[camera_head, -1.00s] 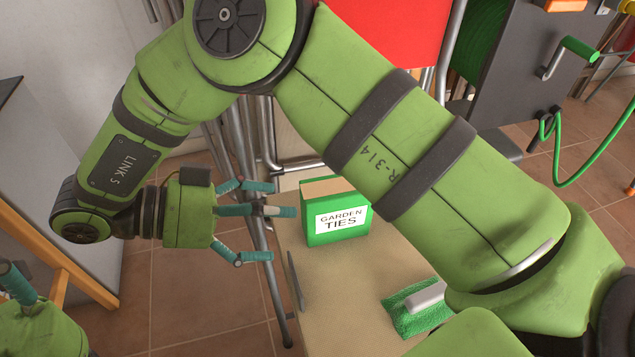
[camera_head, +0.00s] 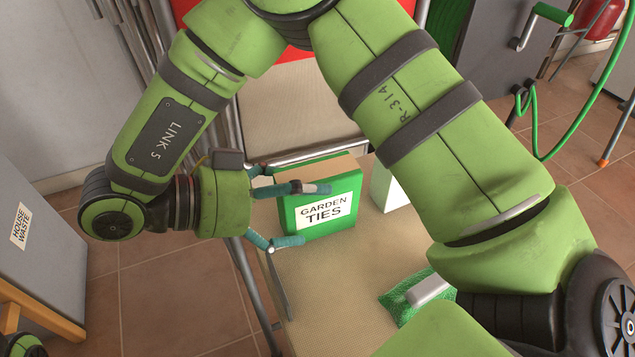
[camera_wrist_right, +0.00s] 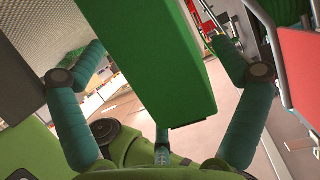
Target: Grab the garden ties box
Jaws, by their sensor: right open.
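The garden ties box (camera_head: 345,188) is a green box with a white "GARDEN TIES" label and a tan top. It stands upright on the tan tabletop (camera_head: 335,285) in the head view. My right gripper (camera_head: 296,212) reaches in from the left, with its teal fingers open at the box's left end. One finger lies across the label side. In the right wrist view the green box (camera_wrist_right: 155,60) stands between the spread fingers of the gripper (camera_wrist_right: 158,78). I cannot tell whether any finger touches it. My left gripper's fingers are out of view.
A white block (camera_head: 388,188) stands right of the box, partly behind my arm. A green cloth-like item (camera_head: 412,290) with a grey handle lies nearer. A "HOUSE WASTE" bin (camera_head: 40,235) stands left.

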